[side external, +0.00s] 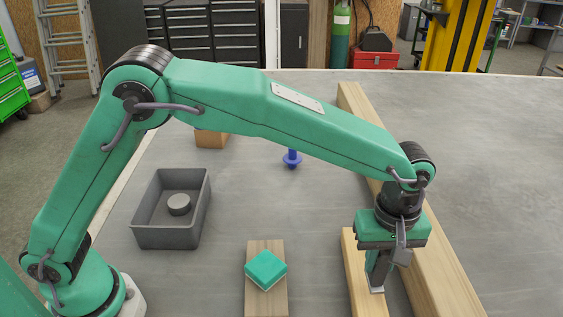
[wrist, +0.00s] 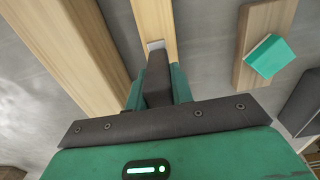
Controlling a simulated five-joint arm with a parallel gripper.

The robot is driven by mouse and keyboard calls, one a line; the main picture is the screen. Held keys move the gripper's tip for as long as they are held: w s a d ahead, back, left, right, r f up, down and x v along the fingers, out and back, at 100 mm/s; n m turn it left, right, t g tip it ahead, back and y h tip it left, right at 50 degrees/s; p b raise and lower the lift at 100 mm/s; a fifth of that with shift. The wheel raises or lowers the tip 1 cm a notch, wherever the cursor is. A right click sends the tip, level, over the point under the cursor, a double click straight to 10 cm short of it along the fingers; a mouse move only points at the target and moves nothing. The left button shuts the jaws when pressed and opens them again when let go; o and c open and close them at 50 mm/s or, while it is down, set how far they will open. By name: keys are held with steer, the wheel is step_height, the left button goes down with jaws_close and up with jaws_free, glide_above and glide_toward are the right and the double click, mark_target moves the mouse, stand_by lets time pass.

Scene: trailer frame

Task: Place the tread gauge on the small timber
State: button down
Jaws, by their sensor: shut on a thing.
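My gripper (side external: 377,283) points down at the right. It is shut on a small pale grey piece, which I take as the tread gauge (side external: 377,290); it also shows at the fingertips in the wrist view (wrist: 156,44). Most of the piece is hidden by the jaws. Below it lies a narrow pale timber (side external: 355,268), which I take as the small timber; it shows in the wrist view too (wrist: 155,18). The piece appears over this timber; I cannot tell whether they touch.
A long thick beam (side external: 440,265) lies close along the narrow timber's right side. A short board (side external: 266,304) carries a teal block (side external: 266,269). A grey bin (side external: 165,240) holds a round grey piece. A blue flanged object (side external: 292,159) stands further back. The right table is clear.

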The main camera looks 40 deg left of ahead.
mark_target(376, 273)
steer(key=shift+f, duration=2)
steer(key=shift+f, duration=0.15)
steer(key=c, duration=1.2)
jaws_free()
steer(key=shift+c, duration=0.2)
step_height(376, 273, up, 12)
steer(key=shift+r, duration=0.1)
steer(key=shift+r, duration=0.1)
